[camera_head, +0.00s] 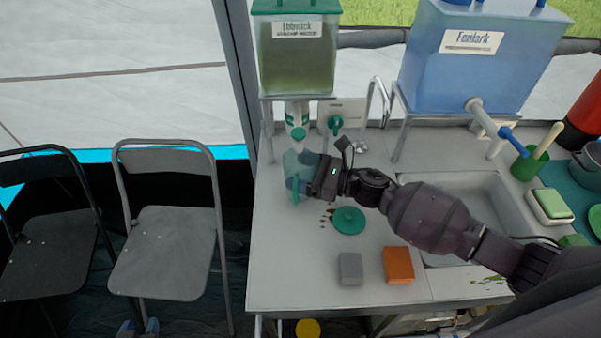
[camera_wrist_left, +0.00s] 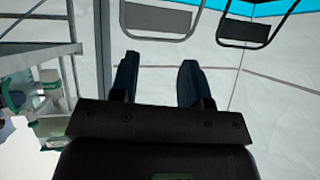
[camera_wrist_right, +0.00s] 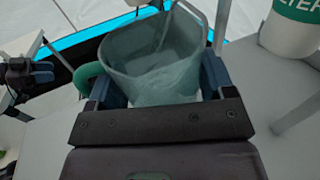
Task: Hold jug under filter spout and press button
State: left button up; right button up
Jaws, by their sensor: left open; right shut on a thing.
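The translucent teal jug (camera_head: 291,160) is in my right gripper (camera_head: 306,172), near the left end of the counter. In the right wrist view the jug (camera_wrist_right: 155,60) sits between both fingers, open top showing and green handle to the left. The white filter (camera_head: 297,112) with a green label hangs under the green Ebbwick tank (camera_head: 296,62); a green knob (camera_head: 298,134) is at its lower end, just above the jug. In the right wrist view the filter (camera_wrist_right: 292,28) is right of the jug. A green button-like knob (camera_head: 335,122) is on a panel beside it. My left gripper (camera_wrist_left: 158,80) is open and empty, away from the counter.
The blue Fenlark tank (camera_head: 480,60) with a tap stands right of the filter. A green lid (camera_head: 349,220), a grey block (camera_head: 350,268) and an orange block (camera_head: 398,265) lie on the counter. Two folding chairs (camera_head: 165,265) stand left. The sink (camera_head: 470,200) is partly behind my right arm.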

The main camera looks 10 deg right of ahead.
aim_at(302, 136)
pick_arm(q)
jog(key=shift+c, duration=0.4)
